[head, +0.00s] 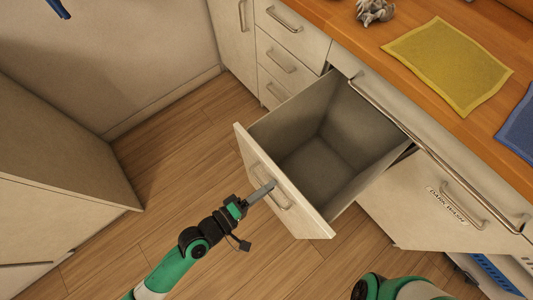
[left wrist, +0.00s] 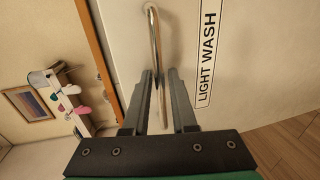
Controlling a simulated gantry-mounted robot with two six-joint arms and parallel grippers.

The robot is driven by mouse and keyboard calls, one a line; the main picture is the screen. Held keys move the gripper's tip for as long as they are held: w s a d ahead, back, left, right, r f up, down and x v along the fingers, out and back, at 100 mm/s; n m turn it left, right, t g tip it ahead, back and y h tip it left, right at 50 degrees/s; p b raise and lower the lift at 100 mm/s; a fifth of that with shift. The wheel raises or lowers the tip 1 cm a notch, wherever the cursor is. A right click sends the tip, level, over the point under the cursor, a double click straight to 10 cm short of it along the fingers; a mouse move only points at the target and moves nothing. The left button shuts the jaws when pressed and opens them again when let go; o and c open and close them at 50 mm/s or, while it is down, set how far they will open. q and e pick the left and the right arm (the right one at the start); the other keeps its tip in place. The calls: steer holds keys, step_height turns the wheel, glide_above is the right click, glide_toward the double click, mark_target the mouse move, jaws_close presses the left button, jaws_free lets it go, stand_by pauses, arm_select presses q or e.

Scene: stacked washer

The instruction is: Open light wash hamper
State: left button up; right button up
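The light wash hamper (head: 290,205) is a pale pull-out bin that stands far out from the cabinet, with its empty inside showing. Its front carries a LIGHT WASH label (left wrist: 207,55) in the left wrist view. My left gripper (head: 262,192) is at the metal handle (head: 278,196) on the hamper front. In the left wrist view, the handle bar (left wrist: 155,45) runs between the two fingers (left wrist: 160,73), with a gap visible beside the bar, so the fingers look open around it. My right gripper is out of view.
The closed dark wash hamper (head: 425,205) is to the right. Drawers (head: 280,60) are on the left. A yellow cloth (head: 448,65), a blue cloth (head: 520,128) and a grey object (head: 375,12) lie on the wooden counter. Floor left of the hamper (head: 170,150) is clear.

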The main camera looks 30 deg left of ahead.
arm_select(q)
steer(key=shift+s, duration=0.1)
stand_by(0.3)
steer(key=b+v, duration=0.3)
steer(key=v, duration=0.8)
steer(key=shift+s, duration=0.2)
steer(key=shift+a+r, duration=0.1)
steer(key=shift+a, duration=0.05)
